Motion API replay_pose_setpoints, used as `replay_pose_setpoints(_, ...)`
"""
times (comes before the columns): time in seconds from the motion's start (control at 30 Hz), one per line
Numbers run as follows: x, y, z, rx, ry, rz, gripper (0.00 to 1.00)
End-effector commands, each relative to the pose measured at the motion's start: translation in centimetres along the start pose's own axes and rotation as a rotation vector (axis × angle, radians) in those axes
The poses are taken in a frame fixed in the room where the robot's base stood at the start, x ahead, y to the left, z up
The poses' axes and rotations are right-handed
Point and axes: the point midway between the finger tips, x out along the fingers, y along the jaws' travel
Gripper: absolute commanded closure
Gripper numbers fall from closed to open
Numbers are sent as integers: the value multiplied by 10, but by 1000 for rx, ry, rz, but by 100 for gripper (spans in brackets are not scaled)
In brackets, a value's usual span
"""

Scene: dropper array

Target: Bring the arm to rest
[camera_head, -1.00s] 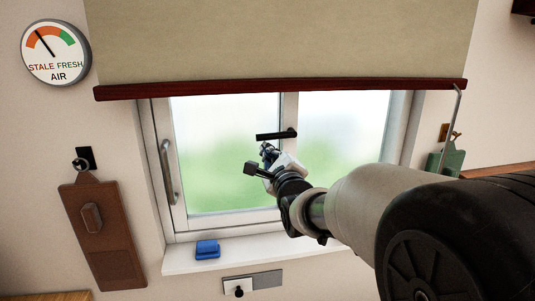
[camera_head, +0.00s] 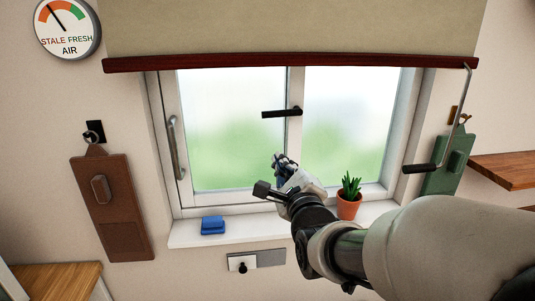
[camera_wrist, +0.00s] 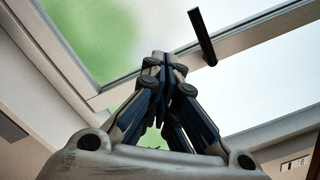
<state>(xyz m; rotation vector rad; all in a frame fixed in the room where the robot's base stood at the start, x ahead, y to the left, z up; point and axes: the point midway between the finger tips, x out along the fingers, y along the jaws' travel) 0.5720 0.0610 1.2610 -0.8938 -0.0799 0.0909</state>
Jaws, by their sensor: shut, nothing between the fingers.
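My gripper (camera_head: 281,160) is in front of the lower part of the window (camera_head: 235,140), above the sill. Its fingers are shut together with nothing between them, as the wrist view also shows (camera_wrist: 160,60). My arm comes in from the lower right. The black window handle (camera_head: 282,113) lies level on the middle frame, above and apart from the fingertips. It also shows in the wrist view (camera_wrist: 203,38), up and right of the fingers. The window looks closed.
On the sill (camera_head: 255,229) are a blue object (camera_head: 212,225) and a potted plant (camera_head: 348,198). A blind (camera_head: 290,25) hangs above, its crank (camera_head: 420,169) at right. Brown (camera_head: 112,205) and green boards (camera_head: 446,165) hang beside the window. A gauge (camera_head: 67,28) points toward stale.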

Motion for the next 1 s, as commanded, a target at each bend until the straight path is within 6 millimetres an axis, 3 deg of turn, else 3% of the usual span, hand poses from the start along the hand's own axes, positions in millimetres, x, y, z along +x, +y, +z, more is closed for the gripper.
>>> replay_pose_setpoints(0.37, -2, 0, -1, -8, 4, 4, 100)
replay_pose_setpoints(0.57, -24, 4, -13, -262, 84, 108, 100)
replay_pose_setpoints(0.77, -89, 22, -44, -798, 160, 414, 100)
replay_pose_setpoints(1.0, -201, 52, -77, -1398, 13, 876, 100)
